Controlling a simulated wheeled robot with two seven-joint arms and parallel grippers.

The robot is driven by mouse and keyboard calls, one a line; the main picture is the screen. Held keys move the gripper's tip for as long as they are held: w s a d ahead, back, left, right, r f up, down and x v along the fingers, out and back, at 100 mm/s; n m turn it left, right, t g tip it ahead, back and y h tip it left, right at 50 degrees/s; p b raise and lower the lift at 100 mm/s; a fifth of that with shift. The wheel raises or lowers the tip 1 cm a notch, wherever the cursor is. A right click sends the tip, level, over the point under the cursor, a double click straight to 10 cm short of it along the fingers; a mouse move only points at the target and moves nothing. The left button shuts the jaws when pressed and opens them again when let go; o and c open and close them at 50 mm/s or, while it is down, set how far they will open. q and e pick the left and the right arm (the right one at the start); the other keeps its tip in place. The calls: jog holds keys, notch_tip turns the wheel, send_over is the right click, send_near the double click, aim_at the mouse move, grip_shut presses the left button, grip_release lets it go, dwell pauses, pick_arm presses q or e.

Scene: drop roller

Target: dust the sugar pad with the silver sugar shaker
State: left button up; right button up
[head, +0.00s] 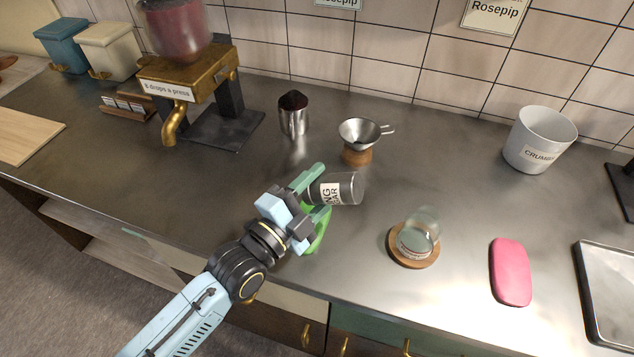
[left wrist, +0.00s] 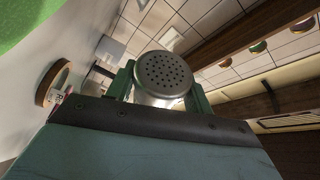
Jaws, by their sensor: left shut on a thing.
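The silver sugar shaker (head: 347,188) is held between the fingers of my left gripper (head: 318,190), tipped onto its side above the counter. Part of its label shows "SUGAR". Its perforated cap (left wrist: 165,72) faces back toward the left wrist camera, between the green fingers. A bright green pad (head: 318,234) lies on the counter below my left gripper, partly hidden by it; a green surface (left wrist: 25,18) also fills the upper left corner of the left wrist view. I cannot see any sugar on it. My right gripper is not in view.
Behind stand a metal cup (head: 293,118) and a funnel (head: 360,133) on a wooden stand. To the right are a glass jar (head: 420,235) on a wooden coaster, a pink pad (head: 510,272) and a white crumbs bin (head: 540,138). A brass dispenser (head: 190,75) stands back left.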

aim_at(319, 178)
pick_arm(q)
notch_tip(319, 178, up, 4)
jog(key=m+g+y+p, duration=0.1)
jog(key=m+p, duration=0.2)
jog(key=m+g+y+p, duration=0.1)
jog(key=m+p, duration=0.4)
jog(key=m+y+p, duration=0.1)
jog(key=p, duration=0.1)
jog(key=f+m+y+p, duration=0.1)
jog(key=p, duration=0.1)
jog(key=shift+a+m+g, duration=0.25)
jog(key=shift+m+g, duration=0.05)
jog(key=shift+m, duration=0.1)
jog(key=shift+w+a+f+m+y+p, duration=0.1)
jog(key=shift+f+m+y+p, duration=0.15)
jog(key=shift+m+y+p, duration=0.5)
jog(key=shift+a+f+m+y+p, duration=0.1)
jog(key=shift+f+m+y+p, duration=0.25)
jog(key=shift+m, duration=0.3)
jog(key=a+r+n+t+y+b, duration=0.1)
jog(key=a+n+y+b, duration=0.4)
jog(key=a+b, duration=1)
jog(key=a+r+y, duration=0.1)
jog(key=a, duration=0.3)
jog(key=shift+a+r+t, duration=0.2)
jog(key=shift+r+t, duration=0.1)
